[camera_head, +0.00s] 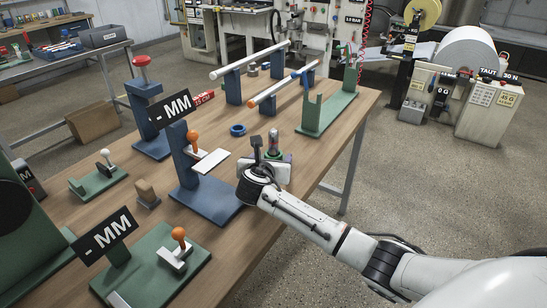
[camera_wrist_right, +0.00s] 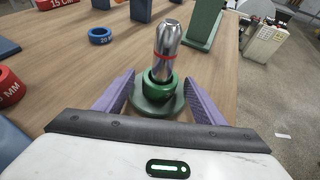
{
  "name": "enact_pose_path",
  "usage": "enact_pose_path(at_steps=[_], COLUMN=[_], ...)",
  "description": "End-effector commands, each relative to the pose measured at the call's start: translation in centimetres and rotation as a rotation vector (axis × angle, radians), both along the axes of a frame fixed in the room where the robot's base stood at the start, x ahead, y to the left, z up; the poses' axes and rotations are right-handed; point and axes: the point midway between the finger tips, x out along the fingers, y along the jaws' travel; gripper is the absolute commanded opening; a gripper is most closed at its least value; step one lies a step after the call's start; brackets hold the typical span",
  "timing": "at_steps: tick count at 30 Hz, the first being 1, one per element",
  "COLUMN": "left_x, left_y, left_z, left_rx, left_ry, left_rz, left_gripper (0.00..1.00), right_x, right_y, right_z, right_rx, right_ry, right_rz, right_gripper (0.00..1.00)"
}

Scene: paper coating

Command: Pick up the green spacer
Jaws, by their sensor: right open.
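The green spacer (camera_wrist_right: 158,90) is a green ring around the lower part of an upright silver cylinder (camera_wrist_right: 167,55) with a red band. The cylinder stands on a round dark green base (camera_wrist_right: 158,108). In the head view the spacer (camera_head: 273,155) is small and partly hidden by my right gripper (camera_head: 268,163). In the right wrist view my right gripper (camera_wrist_right: 158,80) is open, with one purple finger on each side of the spacer. No closing on it shows. My left gripper is not in view.
A blue ring (camera_head: 238,130) lies on the wooden table (camera_head: 230,160) beyond the gripper; it also shows in the right wrist view (camera_wrist_right: 100,36). A red ring (camera_wrist_right: 8,88) is at the left edge there. A blue stand (camera_head: 205,205) and a green bracket (camera_head: 328,113) stand nearby.

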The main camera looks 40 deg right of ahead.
Motion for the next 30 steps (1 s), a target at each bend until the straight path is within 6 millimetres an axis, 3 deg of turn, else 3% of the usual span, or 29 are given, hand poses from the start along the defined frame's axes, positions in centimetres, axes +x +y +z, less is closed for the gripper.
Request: enact_pose_path(at_steps=[2,9,20,26,30], left_x=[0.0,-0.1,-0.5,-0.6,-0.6], left_y=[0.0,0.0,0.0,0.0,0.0], left_z=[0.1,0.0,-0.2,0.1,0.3], left_rx=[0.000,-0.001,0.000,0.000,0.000], left_ry=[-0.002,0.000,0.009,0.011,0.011], left_rz=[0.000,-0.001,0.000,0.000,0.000], left_gripper=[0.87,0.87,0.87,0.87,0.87], right_x=[0.0,0.0,0.0,0.0,0.1], right_y=[0.0,0.0,0.0,0.0,0.0], right_z=[0.0,0.0,0.5,2.9,5.4], right_rx=[0.000,0.000,0.000,0.000,0.000], right_ry=[0.000,0.000,-0.001,-0.004,-0.007], right_rz=[0.000,0.000,-0.001,0.000,0.000], right_gripper=[0.59,0.18,0.18,0.18,0.18])
